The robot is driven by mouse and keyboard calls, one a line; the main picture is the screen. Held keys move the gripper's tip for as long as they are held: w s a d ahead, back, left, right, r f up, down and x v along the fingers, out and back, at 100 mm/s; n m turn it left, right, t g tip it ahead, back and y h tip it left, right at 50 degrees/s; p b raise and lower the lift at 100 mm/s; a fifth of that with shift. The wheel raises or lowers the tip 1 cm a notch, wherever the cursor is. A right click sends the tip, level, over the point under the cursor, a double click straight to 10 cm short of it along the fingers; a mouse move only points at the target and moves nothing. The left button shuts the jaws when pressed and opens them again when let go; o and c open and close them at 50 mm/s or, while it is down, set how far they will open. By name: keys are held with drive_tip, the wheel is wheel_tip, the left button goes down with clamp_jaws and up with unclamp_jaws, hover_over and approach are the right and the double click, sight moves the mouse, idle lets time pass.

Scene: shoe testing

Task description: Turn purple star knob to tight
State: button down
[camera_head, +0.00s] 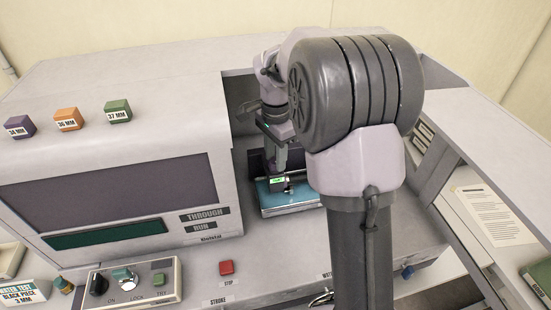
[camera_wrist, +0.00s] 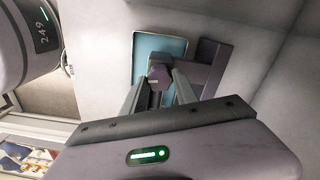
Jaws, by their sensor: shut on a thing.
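The purple star knob (camera_wrist: 158,76) shows in the wrist view between the two fingers of my gripper (camera_wrist: 160,88). The fingers are shut on it, one on each side. The knob sits over a light blue plate (camera_wrist: 150,47), beside a dark purple bracket (camera_wrist: 212,62). In the head view my gripper (camera_head: 284,186) reaches down into the machine's recess, over the blue plate (camera_head: 270,197). The knob is hidden there by my gripper and arm. I cannot tell how tight the knob is.
The recess walls stand close around my gripper. A red stop button (camera_head: 226,267) and a control box with a black dial (camera_head: 97,284) are at the front. Purple, orange and green size blocks (camera_head: 68,119) sit on the housing. A paper sheet (camera_head: 487,214) lies at right.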

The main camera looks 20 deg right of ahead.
drive_tip(key=shift+m, duration=0.6)
drive_tip(key=shift+m+b, duration=0.3)
drive_tip(key=c, duration=0.9)
unclamp_jaws()
drive_tip(key=shift+c, duration=0.2)
drive_tip(key=shift+r, duration=0.1)
wheel_tip(320, 180, up, 17)
drive_tip(key=p, duration=0.4)
drive_tip(key=shift+r, duration=0.15)
